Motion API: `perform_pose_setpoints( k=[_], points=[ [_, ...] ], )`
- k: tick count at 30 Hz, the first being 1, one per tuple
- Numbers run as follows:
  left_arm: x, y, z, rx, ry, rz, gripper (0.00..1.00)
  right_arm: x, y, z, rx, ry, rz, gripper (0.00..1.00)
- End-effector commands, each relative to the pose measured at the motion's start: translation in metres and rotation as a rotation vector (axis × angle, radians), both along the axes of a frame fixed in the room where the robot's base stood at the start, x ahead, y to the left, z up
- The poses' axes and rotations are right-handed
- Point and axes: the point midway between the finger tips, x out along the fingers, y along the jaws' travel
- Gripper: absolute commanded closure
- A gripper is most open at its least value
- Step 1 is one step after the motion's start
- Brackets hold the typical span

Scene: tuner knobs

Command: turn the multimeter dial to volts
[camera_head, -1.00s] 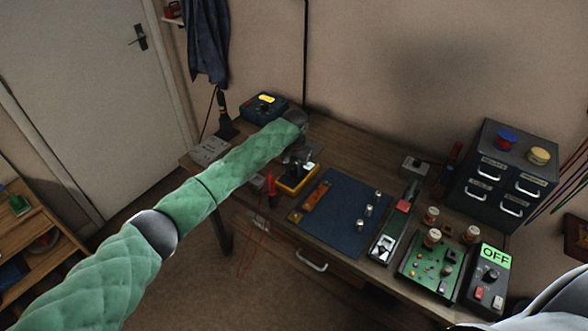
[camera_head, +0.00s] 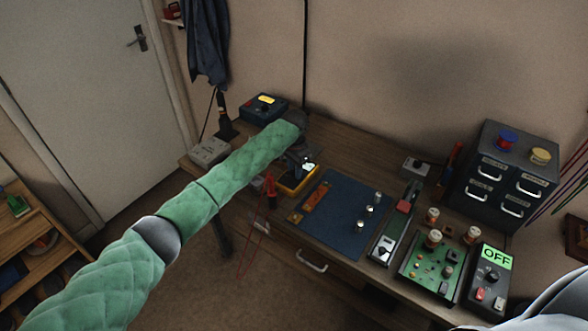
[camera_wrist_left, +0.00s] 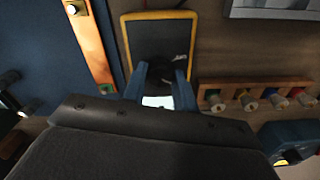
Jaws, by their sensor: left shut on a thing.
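The multimeter (camera_head: 290,190), with a yellow rim and dark face, lies on the bench left of the blue mat. It also shows in the left wrist view (camera_wrist_left: 135,50). My left gripper (camera_head: 301,166) is over it at the end of the green-sleeved arm. In the left wrist view, the blue fingers of my left gripper (camera_wrist_left: 164,75) are shut on the dark dial (camera_wrist_left: 166,68), one on each side. A bright pale patch shows between the fingers. The dial's setting and markings cannot be read. My right gripper is out of view.
A blue mat (camera_head: 345,225) with small metal posts lies to the right. A grey box (camera_head: 210,151) and a blue box with a yellow display (camera_head: 263,109) stand behind left. A green circuit board (camera_head: 430,268) and drawer cabinet (camera_head: 507,175) fill the right.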

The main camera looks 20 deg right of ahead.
Motion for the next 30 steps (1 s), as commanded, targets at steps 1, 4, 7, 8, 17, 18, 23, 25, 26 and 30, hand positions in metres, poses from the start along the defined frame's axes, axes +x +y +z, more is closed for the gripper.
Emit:
perform_pose_setpoints(
  k=[1,4,7,8,17,18,23,25,26,30],
  points=[
    [0.002,0.0,0.003,-0.003,-0.004,0.001,0.94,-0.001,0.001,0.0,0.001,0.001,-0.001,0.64],
    [0.002,0.0,0.003,-0.003,-0.004,0.001,0.94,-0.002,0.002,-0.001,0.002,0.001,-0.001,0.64],
    [0.002,0.0,0.003,-0.002,-0.004,0.001,0.56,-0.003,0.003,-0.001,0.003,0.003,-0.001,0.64],
    [0.002,0.0,0.002,-0.002,-0.004,0.001,0.5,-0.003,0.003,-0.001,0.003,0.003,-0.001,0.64],
    [0.001,0.0,0.002,-0.001,-0.001,0.001,0.5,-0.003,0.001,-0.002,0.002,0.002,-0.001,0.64],
    [0.001,0.0,0.003,-0.001,-0.002,0.001,0.5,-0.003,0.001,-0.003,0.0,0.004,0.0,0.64],
    [0.001,-0.001,0.015,-0.002,-0.002,0.001,0.5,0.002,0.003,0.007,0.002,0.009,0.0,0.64],
    [0.002,0.0,0.025,-0.001,-0.003,0.0,0.5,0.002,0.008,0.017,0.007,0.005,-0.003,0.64],
    [0.002,-0.001,0.029,-0.002,-0.004,0.0,0.5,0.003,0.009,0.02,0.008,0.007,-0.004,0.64],
    [0.002,-0.001,0.05,-0.002,-0.003,0.0,0.5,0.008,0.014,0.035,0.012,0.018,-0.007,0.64]
  ],
)
